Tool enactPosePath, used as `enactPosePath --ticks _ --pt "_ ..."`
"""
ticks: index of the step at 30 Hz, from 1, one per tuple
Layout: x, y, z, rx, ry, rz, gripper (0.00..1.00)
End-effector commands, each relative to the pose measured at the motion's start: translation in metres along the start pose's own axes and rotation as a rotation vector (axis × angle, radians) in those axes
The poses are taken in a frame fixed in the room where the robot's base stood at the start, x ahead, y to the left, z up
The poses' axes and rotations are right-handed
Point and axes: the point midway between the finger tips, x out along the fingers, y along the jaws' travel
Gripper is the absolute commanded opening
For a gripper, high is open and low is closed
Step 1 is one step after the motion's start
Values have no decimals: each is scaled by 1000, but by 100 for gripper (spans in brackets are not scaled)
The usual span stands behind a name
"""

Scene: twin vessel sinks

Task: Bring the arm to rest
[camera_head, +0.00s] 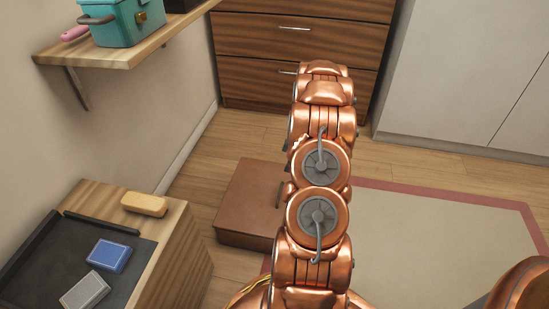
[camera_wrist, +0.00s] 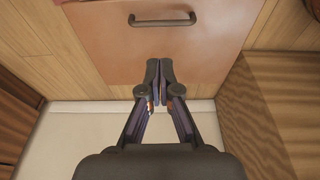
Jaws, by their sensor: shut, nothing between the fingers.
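My gripper (camera_wrist: 159,72) shows in the wrist view with its two fingertips together and nothing between them. It is in front of a brown panel with a dark bar handle (camera_wrist: 165,22), and the fingertips overlap the panel's lower part in the picture. I cannot tell how far apart they are. In the head view my copper arm reaches up and away through the middle of the picture. The gripper itself is hidden there behind the arm.
A low brown box (camera_head: 240,203) lies on the floor left of my arm, near a red-edged rug (camera_head: 440,235). A wooden counter (camera_head: 180,225) with a dark tray (camera_head: 50,255) and a wall shelf (camera_head: 100,52) stand left. Wooden drawers (camera_head: 245,40) are behind.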

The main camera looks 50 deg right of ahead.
Motion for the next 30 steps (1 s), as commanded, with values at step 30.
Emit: enactPosePath --ticks 30 --pt "-243 -144 -173 138 -65 -105 0"
